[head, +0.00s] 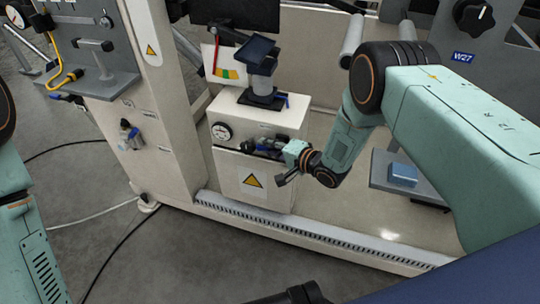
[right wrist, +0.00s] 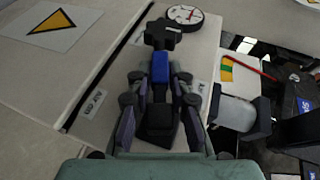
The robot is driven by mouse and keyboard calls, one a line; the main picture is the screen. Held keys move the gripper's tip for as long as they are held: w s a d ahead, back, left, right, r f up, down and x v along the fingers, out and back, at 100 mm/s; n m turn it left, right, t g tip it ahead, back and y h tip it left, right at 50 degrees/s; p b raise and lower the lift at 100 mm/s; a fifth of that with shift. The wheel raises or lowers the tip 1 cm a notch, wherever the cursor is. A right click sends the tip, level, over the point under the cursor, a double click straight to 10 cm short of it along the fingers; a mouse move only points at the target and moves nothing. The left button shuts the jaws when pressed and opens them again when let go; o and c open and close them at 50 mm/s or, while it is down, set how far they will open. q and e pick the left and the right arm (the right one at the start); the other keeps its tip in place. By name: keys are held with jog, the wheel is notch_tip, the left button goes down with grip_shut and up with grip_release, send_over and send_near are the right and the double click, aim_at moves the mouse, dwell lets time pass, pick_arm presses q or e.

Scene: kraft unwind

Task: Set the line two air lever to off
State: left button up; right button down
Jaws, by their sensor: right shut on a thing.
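The air lever has a blue handle (right wrist: 160,68) on a dark valve body (right wrist: 162,36), on the front of a cream cabinet (head: 284,185). My right gripper (head: 264,148) reaches it from the right. In the right wrist view its fingers (right wrist: 160,92) are closed around the blue handle from both sides. The handle lies in line with the valve body and points toward my palm. In the head view the gripper hides most of the lever.
A round gauge (head: 221,131) sits left of the lever. A monitor-like device (head: 262,75) stands on the cabinet. Another valve (head: 129,135) is on the pale column. A blue box (head: 403,174) lies on a grey shelf at right. A perforated rail (head: 300,232) runs along the floor.

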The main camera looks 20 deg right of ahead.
jog(key=shift+w+r+m+t+y+b, duration=0.15)
jog(key=shift+m+t+y+b, duration=0.25)
jog(key=shift+t+y+b, duration=0.55)
jog(key=shift+r+m+t+b, duration=0.35)
jog(key=shift+r+b, duration=0.1)
jog(key=shift+b, duration=0.6)
jog(key=shift+r, duration=0.1)
jog(key=c, duration=1.3)
grip_release()
jog(key=shift+a, duration=0.1)
jog(key=v, duration=1.2)
jog(key=shift+f, duration=0.2)
